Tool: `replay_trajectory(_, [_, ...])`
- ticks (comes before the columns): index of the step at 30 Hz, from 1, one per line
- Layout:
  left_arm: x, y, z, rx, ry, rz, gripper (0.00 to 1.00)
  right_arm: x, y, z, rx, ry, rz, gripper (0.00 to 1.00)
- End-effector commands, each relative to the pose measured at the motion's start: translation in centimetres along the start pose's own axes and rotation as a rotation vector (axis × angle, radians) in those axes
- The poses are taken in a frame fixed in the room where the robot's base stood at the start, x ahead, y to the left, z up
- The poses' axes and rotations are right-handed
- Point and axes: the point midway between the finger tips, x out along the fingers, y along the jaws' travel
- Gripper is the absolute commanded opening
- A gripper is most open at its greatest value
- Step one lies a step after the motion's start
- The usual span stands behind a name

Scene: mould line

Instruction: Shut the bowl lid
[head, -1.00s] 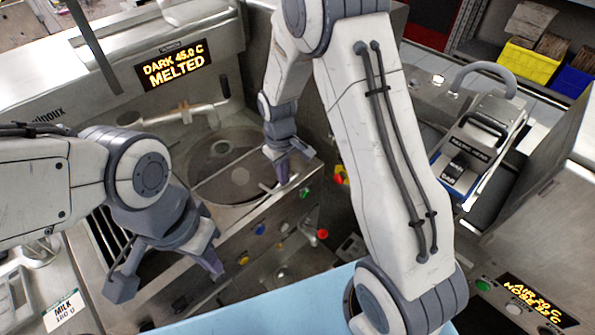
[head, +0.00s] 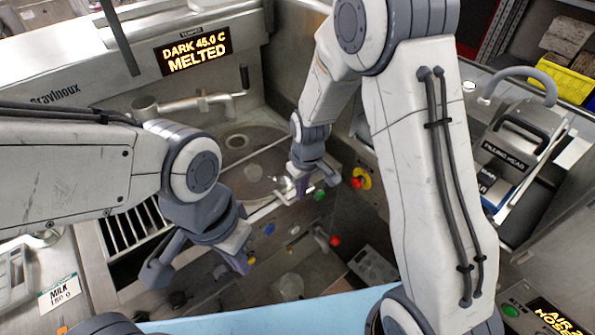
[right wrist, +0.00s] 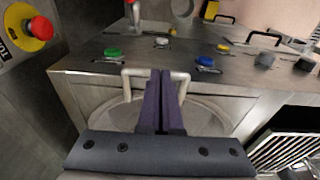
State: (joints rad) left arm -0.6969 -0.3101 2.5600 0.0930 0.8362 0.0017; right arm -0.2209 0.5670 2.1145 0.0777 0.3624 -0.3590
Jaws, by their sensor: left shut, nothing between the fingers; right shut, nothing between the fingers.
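The bowl (head: 221,140) is round and set into the steel machine top. Its lid (head: 255,155) looks like a flat round cover, with a thin bar across it; I cannot tell whether it sits fully down. A pale bar handle (right wrist: 133,73) stands at the lid's front edge. My right gripper (head: 302,190) is shut and empty at that front edge. In the right wrist view its purple fingers (right wrist: 163,80) overlap the handle; contact is unclear. My left gripper (head: 241,262) is shut and empty, low in front of the machine, apart from the lid.
Green (head: 320,194), blue and white buttons and a red knob (head: 335,240) line the front panel. A red stop button (head: 357,182) is close to my right gripper. A pipe (head: 190,103) stands behind the bowl. A filling head (head: 510,150) is at right.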

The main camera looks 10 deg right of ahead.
Motion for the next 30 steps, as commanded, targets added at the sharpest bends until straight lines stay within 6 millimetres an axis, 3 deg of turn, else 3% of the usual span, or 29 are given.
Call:
replay_trajectory(7, [-4.1,0.3,-0.2,-0.001,0.0,0.0,0.0,-5.0,-0.5,-0.1,-0.011,0.002,0.0,0.0])
replay_trajectory(9, [-2.2,0.2,-0.2,-0.001,0.001,0.0,0.0,-5.5,-0.5,-0.1,-0.011,0.009,0.002,0.0])
replay_trajectory(19, [-1.1,0.1,-0.1,-0.001,0.0,0.0,0.0,-12.1,-0.3,0.7,-0.007,0.009,0.002,0.0])
replay_trajectory(24, [-0.9,0.1,-0.1,-0.001,0.0,0.0,0.0,-13.6,-0.3,0.8,-0.007,0.006,0.001,0.0])
replay_trajectory(30, [-0.9,0.1,-0.1,0.0,0.0,0.0,0.0,-13.9,-0.7,1.0,-0.011,0.005,0.0,0.0])
